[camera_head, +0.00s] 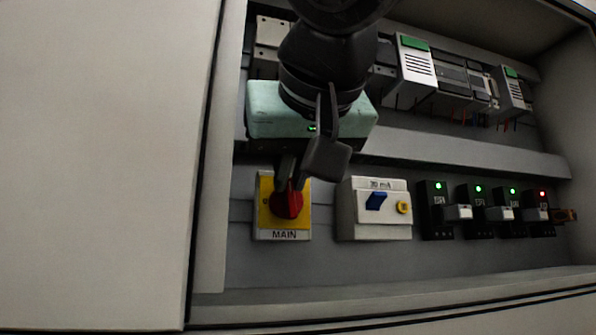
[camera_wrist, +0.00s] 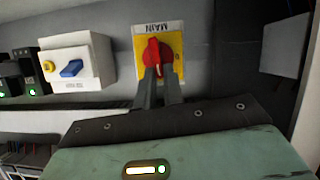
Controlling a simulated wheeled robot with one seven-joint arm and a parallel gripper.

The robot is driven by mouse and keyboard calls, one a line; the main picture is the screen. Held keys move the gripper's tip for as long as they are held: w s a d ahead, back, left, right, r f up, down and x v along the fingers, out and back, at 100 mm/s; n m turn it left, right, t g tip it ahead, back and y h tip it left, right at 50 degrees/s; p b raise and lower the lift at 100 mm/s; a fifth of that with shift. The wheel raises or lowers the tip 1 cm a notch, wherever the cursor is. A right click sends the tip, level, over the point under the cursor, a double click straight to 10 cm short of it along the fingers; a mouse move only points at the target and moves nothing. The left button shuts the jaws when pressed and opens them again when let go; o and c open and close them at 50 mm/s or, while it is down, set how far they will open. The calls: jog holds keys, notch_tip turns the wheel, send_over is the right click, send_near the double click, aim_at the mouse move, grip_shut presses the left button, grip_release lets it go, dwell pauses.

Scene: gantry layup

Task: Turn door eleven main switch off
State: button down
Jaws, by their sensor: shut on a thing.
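The main switch is a red rotary handle (camera_head: 286,204) on a yellow plate (camera_head: 264,219) with a white label reading MAIN, inside an open cabinet. It also shows in the wrist view as a red handle (camera_wrist: 153,53) on a yellow plate (camera_wrist: 177,42), upside down there. My gripper (camera_head: 290,182) reaches down to the handle, and its fingertips (camera_wrist: 160,80) are shut on the handle's near end. The handle looks roughly upright, slightly tilted. Part of the handle and plate is hidden behind the fingers.
Right of the switch is a white 30 mA unit (camera_head: 373,222) with a blue lever and yellow button. Further right stand several black breakers (camera_head: 435,222) with green lights, the last one red. Rail modules (camera_head: 415,65) sit above. A pale panel (camera_head: 100,160) borders the left.

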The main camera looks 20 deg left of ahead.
jog(key=c, duration=1.5)
grip_release()
jog(key=b+v, duration=0.4)
jog(key=v, duration=1.3)
jog(key=shift+b, duration=0.3)
jog(key=shift+s+d+r, duration=0.1)
jog(key=shift+d, duration=0.05)
